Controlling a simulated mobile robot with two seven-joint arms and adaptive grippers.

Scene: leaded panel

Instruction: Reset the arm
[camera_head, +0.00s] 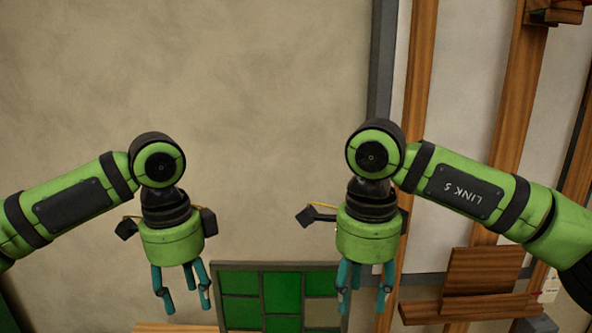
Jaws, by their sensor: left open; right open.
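My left gripper (183,300) hangs straight down at the lower left of the middle, its teal fingers spread apart with nothing between them. My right gripper (361,301) hangs down right of the middle, also with its teal fingers apart and empty. The leaded panel (280,286), with green panes in dark strips, stands low between the two grippers. One lower pane area at its right looks beige like the wall. The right gripper's left finger overlaps the panel's right edge in the picture. The panel's bottom is cut off by the frame.
A wooden easel-like frame (480,275) with upright posts stands at the right, with a small pale tag (548,291) by it. A wooden surface (172,328) shows at the bottom edge. The beige wall (270,100) behind is bare between my arms.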

